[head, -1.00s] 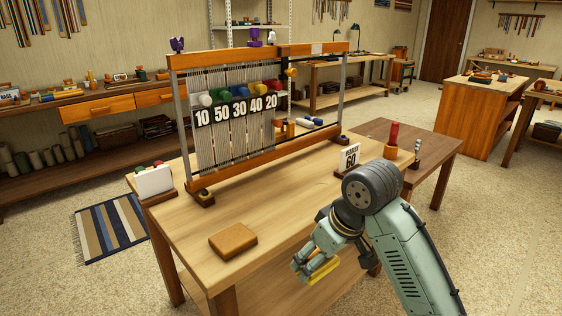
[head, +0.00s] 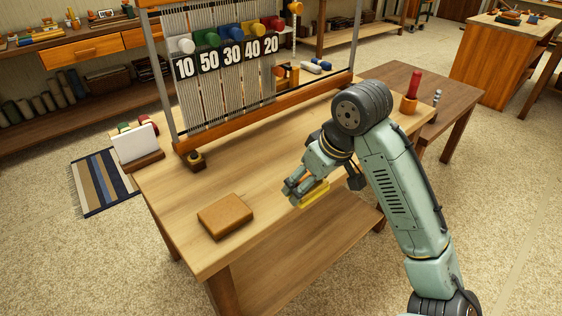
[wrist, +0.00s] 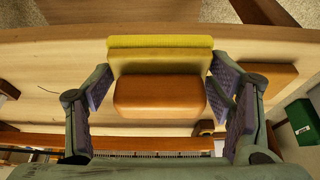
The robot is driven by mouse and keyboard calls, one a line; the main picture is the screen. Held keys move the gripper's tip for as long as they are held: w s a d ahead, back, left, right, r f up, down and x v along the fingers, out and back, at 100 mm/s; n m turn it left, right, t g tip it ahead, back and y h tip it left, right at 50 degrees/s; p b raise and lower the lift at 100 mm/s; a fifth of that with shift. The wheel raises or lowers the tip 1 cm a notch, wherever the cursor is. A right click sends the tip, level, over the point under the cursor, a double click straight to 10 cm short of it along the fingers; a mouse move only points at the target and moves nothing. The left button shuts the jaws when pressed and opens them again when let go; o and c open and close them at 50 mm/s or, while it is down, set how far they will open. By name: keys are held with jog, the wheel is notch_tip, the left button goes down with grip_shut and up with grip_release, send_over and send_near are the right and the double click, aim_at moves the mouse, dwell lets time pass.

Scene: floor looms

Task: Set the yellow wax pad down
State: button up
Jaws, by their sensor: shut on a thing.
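The yellow wax pad (head: 311,194) is in my gripper (head: 303,190), over the front right part of the loom table (head: 262,155) in the head view. In the wrist view the pad shows as a ribbed yellow strip (wrist: 160,42) joined to an orange-brown block (wrist: 160,95). The gripper's two purple-lined fingers (wrist: 160,100) are on either side of that block, shut on it. The pad looks a little above the tabletop; the gap under it is hard to judge. The gripper hides part of the pad in the head view.
A brown block (head: 225,215) lies on the table's front left. The loom (head: 265,118) with numbered weights stands behind. A white card (head: 134,144) stands at left and a red-handled tool (head: 412,90) at right. Bare tabletop lies between the block and my gripper.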

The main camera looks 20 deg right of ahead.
jog(key=p, duration=0.1)
send_near(277, 183)
jog(key=shift+x, duration=0.9)
jog(key=shift+w+a+f+p, duration=0.1)
jog(key=shift+w+f+p, duration=0.1)
jog(key=shift+w, duration=0.2)
jog(key=shift+w+a+f+p, duration=0.1)
jog(key=shift+w+a+f, duration=0.1)
jog(key=shift+w, duration=0.15)
notch_tip(277, 183, down, 2)
jog(key=shift+f, duration=0.5)
jog(key=shift+f, duration=0.15)
jog(key=o, duration=1.3)
